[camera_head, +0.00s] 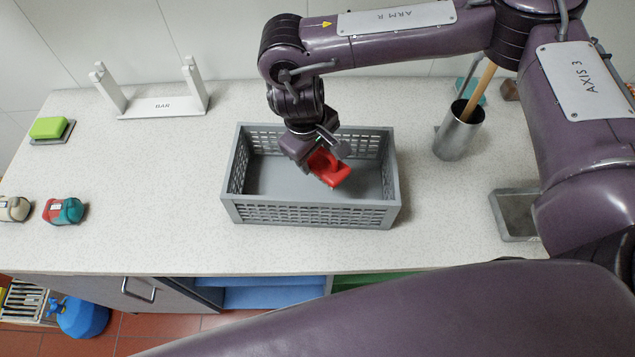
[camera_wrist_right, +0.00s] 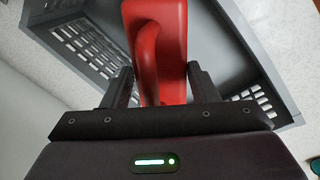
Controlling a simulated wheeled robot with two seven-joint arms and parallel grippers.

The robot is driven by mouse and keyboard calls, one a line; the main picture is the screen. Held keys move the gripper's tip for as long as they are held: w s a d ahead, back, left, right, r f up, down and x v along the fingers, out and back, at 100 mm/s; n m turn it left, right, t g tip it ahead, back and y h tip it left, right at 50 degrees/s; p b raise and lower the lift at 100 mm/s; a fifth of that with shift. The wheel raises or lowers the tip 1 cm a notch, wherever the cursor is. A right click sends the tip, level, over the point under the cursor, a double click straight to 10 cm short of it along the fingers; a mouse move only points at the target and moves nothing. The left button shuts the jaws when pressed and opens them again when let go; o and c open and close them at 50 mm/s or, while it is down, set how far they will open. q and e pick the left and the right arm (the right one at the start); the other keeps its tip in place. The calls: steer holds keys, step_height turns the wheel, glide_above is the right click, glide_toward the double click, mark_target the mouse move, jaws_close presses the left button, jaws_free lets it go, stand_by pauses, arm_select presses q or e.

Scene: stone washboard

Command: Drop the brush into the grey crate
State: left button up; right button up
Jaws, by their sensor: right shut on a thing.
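A red brush (camera_head: 329,169) is held in my right gripper (camera_head: 318,158), above the grey crate (camera_head: 300,214). In the right wrist view the red brush (camera_wrist_right: 158,45) sits between the two fingers of the right gripper (camera_wrist_right: 160,88), which are closed on it. The crate has slotted walls and a flat grey floor, and the part of the floor that shows is empty. It also shows behind the brush in the right wrist view (camera_wrist_right: 215,20). The brush's underside is hidden. My left gripper is not in view.
A white stand marked BAR (camera_head: 160,106) is at the back left. A green block (camera_head: 48,127) lies on a dark tray. A metal cup (camera_head: 457,135) and a grey tray (camera_head: 515,215) stand right of the crate.

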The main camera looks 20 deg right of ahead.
steer(key=shift+s+f, duration=0.1)
steer(key=shift+f, duration=0.05)
steer(key=shift+s, duration=0.1)
steer(key=o, duration=1)
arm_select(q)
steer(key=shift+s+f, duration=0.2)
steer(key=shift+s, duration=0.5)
arm_select(e)
steer(key=shift+r, duration=0.25)
steer(key=shift+a+r, duration=0.1)
steer(key=shift+r, duration=0.25)
steer(key=r, duration=0.4)
steer(key=a+r, duration=0.1)
steer(key=r, duration=0.1)
steer(key=shift+s+r+b, duration=0.3)
steer(key=shift+s+b, duration=0.05)
steer(key=shift+b, duration=0.05)
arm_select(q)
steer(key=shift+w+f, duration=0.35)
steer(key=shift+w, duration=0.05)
